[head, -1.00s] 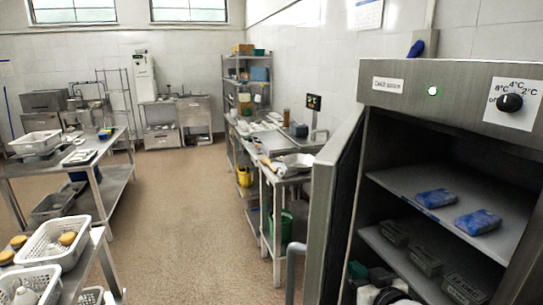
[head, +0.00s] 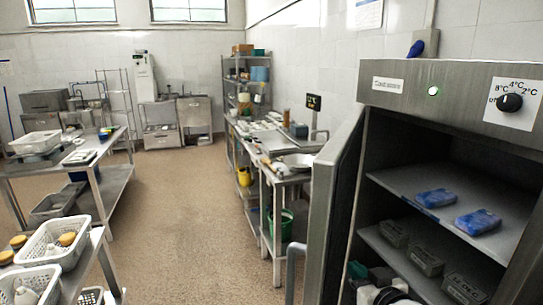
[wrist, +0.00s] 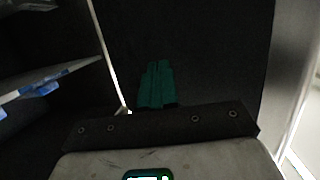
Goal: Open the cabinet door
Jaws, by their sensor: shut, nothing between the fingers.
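The steel cabinet (head: 430,84) stands at the right in the head view. Its door (head: 330,200) is swung open toward the left, so the shelves inside show. A grey bar handle (head: 291,272) sits on the door's outer side. My gripper (head: 357,270) is low in the opening, on the door's inner side, partly cut off by the frame. In the wrist view its teal fingers (wrist: 157,85) are shut together and empty, in front of the dark inner face of the door (wrist: 215,50). Whether they touch it I cannot tell.
Blue packs (head: 437,198) lie on the upper shelf (head: 405,180), with grey blocks (head: 425,261) below. A bench with pans (head: 285,178) stands beyond the door. Baskets (head: 52,243) on a table are at the left. The middle floor (head: 180,220) is clear.

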